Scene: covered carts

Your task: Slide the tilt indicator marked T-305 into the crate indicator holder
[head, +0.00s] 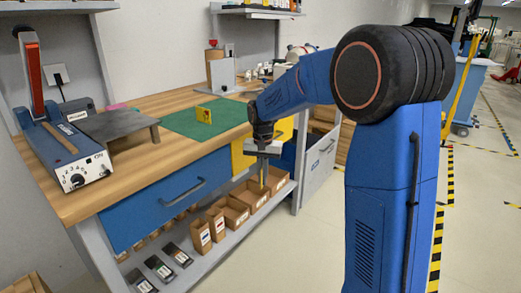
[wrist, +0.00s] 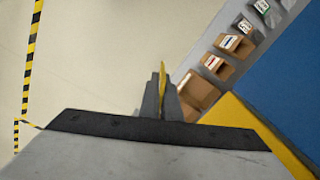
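My gripper (head: 263,182) hangs in front of the bench, pointing down above the cartons on the lower shelf. In the wrist view, its two dark fingers (wrist: 160,98) are closed around a thin yellow piece (wrist: 162,70), seen nearly edge-on. The marking on the piece cannot be read, so I cannot tell whether it is T-305. I cannot make out the crate indicator holder for certain.
The wooden bench has a blue drawer (head: 170,195) and a yellow front (head: 243,157) beside my gripper. Open cartons (head: 228,212) and small dark devices (head: 160,267) line the lower shelf. A blue-grey machine (head: 65,145) stands at the bench's left. Free floor lies right of the bench.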

